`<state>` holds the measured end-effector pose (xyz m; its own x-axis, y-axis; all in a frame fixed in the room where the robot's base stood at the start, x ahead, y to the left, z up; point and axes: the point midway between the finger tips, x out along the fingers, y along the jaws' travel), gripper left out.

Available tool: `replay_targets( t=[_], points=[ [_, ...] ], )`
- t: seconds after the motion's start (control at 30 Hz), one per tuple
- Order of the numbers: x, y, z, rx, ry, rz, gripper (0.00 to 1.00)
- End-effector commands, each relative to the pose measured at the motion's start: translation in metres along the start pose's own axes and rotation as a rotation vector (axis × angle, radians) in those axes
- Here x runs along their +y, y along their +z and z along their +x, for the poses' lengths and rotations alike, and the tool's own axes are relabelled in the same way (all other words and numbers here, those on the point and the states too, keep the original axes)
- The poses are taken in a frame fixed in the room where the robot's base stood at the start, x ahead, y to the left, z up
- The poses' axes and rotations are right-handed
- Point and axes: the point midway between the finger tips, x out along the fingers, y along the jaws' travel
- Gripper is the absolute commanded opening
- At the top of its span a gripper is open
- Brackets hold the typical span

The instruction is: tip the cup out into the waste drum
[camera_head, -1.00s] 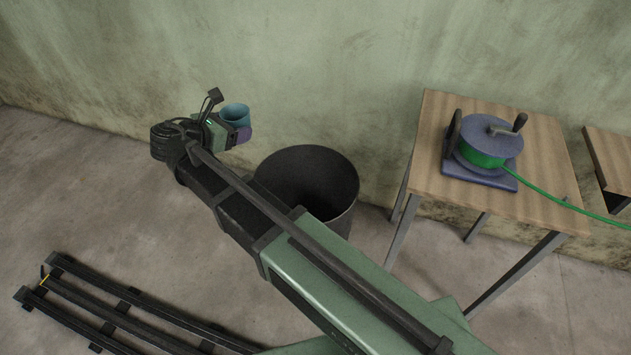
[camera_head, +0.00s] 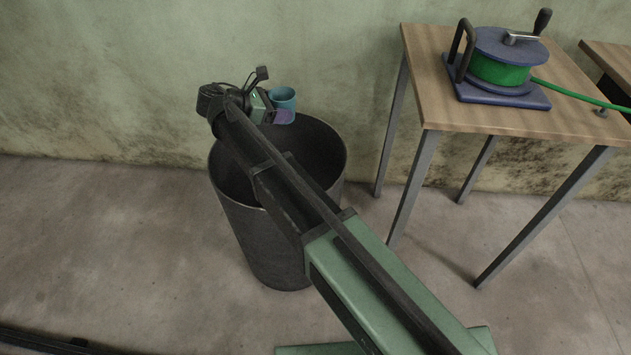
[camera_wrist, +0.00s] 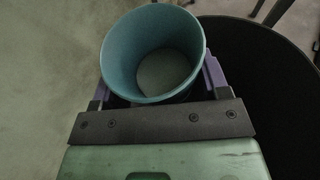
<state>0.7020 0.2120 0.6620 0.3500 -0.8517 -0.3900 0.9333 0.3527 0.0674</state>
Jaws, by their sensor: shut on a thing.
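The teal cup (camera_head: 283,98) is in my gripper (camera_head: 283,116). In the wrist view the cup (camera_wrist: 120,62) sits between the purple fingers (camera_wrist: 158,75), which are shut on its sides. A flat grey-green disc shows inside it; I cannot tell whether this is its floor or contents. The cup looks about upright. The dark waste drum (camera_head: 262,250) stands open on the floor near the wall. In the head view the cup appears over the drum's far rim; in the wrist view the drum (camera_wrist: 270,75) lies to the right, partly behind the cup. My arm hides part of its mouth.
A wooden table (camera_head: 425,85) with metal legs stands right of the drum. It carries a blue and green hose reel (camera_head: 500,68) with a green hose (camera_head: 575,93). A second tabletop (camera_head: 610,57) is at the right edge. The wall is close behind the drum.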

Motion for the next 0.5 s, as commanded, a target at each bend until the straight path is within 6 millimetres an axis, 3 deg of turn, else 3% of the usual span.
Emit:
replay_targets(
  t=[0.03,0.2,0.33,0.5],
  points=[
    [0.008,-0.037,0.014,-0.002,-0.023,0.009,0.40],
    [0.023,-0.089,0.033,-0.012,-0.118,0.048,0.40],
    [0.030,-0.111,0.040,-0.019,-0.174,0.071,0.40],
    [0.032,-0.117,0.041,-0.024,-0.204,0.084,0.40]
  ],
)
